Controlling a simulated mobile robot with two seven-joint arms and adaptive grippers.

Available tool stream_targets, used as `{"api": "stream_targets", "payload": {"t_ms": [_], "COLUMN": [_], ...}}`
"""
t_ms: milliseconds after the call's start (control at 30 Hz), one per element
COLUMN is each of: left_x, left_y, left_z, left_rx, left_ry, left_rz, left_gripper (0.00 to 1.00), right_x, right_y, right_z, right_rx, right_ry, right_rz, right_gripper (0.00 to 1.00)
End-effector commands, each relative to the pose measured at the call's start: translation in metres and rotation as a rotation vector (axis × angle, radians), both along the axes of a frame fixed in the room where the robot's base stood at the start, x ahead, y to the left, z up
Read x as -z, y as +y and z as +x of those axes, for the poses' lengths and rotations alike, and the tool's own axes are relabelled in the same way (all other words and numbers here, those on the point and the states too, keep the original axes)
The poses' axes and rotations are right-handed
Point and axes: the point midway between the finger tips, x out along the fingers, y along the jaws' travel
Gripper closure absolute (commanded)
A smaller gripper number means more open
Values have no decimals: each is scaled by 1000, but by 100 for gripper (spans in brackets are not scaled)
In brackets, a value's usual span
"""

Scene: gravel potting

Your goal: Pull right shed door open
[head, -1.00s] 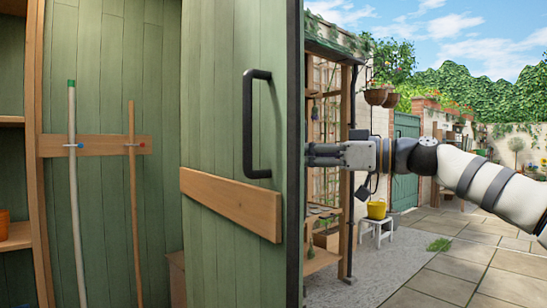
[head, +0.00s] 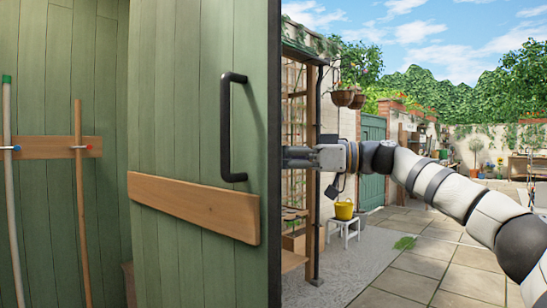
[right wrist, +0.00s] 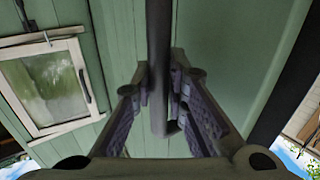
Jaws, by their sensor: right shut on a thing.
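The green shed door (head: 190,110) stands open in the head view, with a wooden cross board (head: 195,208) and a black bar handle (head: 230,130) on the face toward me. My right gripper (head: 300,157) reaches in from the right, and its fingertips are hidden behind the door's dark edge. In the right wrist view my right gripper (right wrist: 160,85) has its fingers on either side of a dark upright bar (right wrist: 159,50), a handle on the door's other face, and is shut on it. My left gripper is not in view.
Inside the shed, two long poles (head: 80,190) hang on a wooden rail (head: 48,147). To the right stand a trellis shelf (head: 295,130), a white stool (head: 343,227) with a yellow bucket (head: 343,210), and open paving (head: 420,270). A window (right wrist: 45,85) shows in the right wrist view.

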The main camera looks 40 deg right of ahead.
Motion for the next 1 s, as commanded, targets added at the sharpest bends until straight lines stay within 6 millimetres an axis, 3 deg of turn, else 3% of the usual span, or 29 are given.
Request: {"api": "stream_targets", "payload": {"t_ms": [167,200,300,633,1000], "left_x": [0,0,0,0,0], "left_y": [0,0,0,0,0], "left_z": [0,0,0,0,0], "left_rx": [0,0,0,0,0], "left_ry": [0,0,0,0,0], "left_rz": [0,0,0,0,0], "left_gripper": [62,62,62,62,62], "right_x": [0,0,0,0,0], "right_y": [1,1,1,-5,-71], "right_z": [0,0,0,-4,-67], "right_rx": [-1,-1,-1,1,2], "right_ry": [1,1,1,0,-1], "right_rz": [0,0,-1,0,0], "right_gripper": [100,82,65,65,65]}}
